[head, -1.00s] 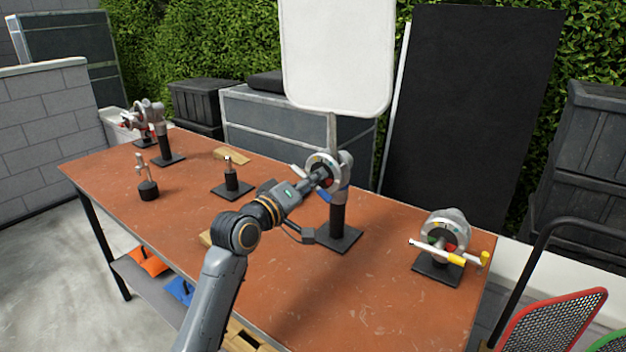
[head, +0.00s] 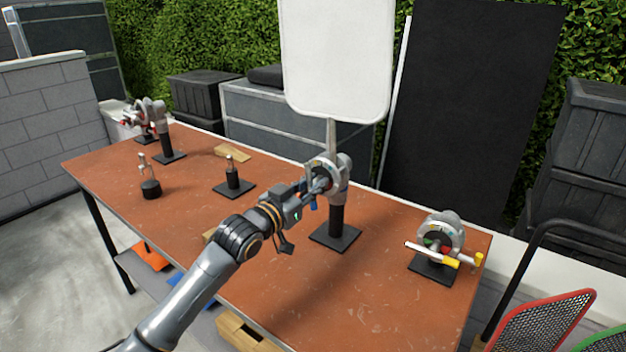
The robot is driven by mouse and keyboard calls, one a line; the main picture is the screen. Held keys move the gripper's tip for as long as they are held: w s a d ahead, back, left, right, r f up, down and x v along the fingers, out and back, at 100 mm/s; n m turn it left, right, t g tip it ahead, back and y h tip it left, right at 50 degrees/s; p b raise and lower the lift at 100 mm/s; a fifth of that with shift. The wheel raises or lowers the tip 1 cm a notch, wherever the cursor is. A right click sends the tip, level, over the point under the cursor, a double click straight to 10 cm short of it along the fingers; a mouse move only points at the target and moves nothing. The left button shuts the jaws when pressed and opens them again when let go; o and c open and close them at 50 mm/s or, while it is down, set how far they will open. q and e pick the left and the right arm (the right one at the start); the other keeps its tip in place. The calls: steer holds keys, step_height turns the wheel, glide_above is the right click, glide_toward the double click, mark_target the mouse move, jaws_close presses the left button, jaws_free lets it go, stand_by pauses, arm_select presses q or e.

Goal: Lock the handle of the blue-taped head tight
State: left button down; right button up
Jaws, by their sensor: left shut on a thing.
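The blue-taped head (head: 343,172) is a grey round grip head on a black post and square base at the middle of the table. A white panel (head: 337,60) stands up from it. My left gripper (head: 318,185) reaches in from the lower left and is shut on the head's handle at its front face. A blue-taped bit of the handle (head: 313,203) shows just below the fingers. The fingers and arm hide most of the handle. My right gripper is not in view.
A yellow-taped head (head: 442,232) with its handle stands at the right end of the table (head: 290,290). A red-marked head (head: 152,112) stands at the far left. Small black stands (head: 233,180) and wooden blocks (head: 233,154) lie between. The front right tabletop is clear.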

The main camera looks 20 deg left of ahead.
arm_select(q)
steer(key=m+p, duration=0.2)
steer(key=m, duration=0.2)
steer(key=shift+r+m, duration=0.15)
steer(key=shift+m, duration=0.25)
steer(key=m+p, duration=0.2)
steer(key=m, duration=0.2)
steer(key=shift+m, duration=0.3)
steer(key=m+p, duration=0.1)
steer(key=m, duration=0.3)
steer(key=shift+m+p, duration=0.75)
steer(key=shift+m, duration=1.45)
steer(key=shift+f, duration=0.2)
steer(key=c, duration=1.2)
jaws_free()
steer(key=v, duration=1.2)
